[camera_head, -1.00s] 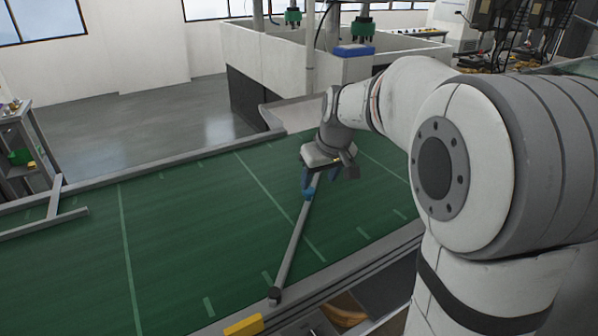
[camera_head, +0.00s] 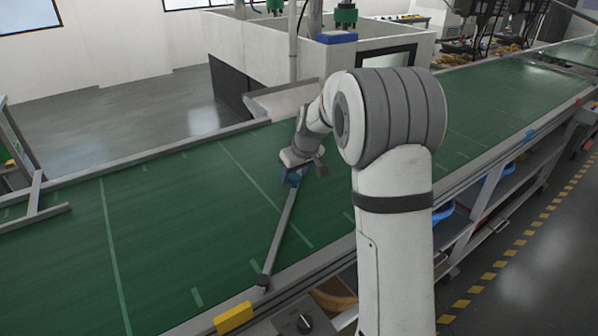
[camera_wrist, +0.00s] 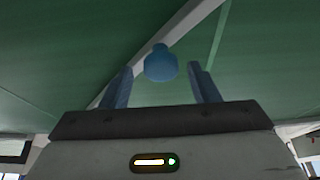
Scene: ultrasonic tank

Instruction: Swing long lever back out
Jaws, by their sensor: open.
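The long lever (camera_head: 277,239) is a grey bar lying slantwise across the green belt, from a dark pivot (camera_head: 263,281) at the near edge towards the far side. Its free end has a blue knob, clear in the wrist view (camera_wrist: 161,64). My gripper (camera_head: 291,178) is at that far end. In the wrist view the two blue fingers (camera_wrist: 160,88) stand apart, one on each side of the knob, with visible gaps. The gripper is open. In the head view my wrist partly hides the knob.
The green conveyor belt (camera_head: 140,235) runs across the view. A yellow block (camera_head: 233,317) sits on the near rail beside the pivot. A grey bar frame (camera_head: 35,205) lies at the left. A white tank with a sloping chute (camera_head: 285,100) stands behind the belt.

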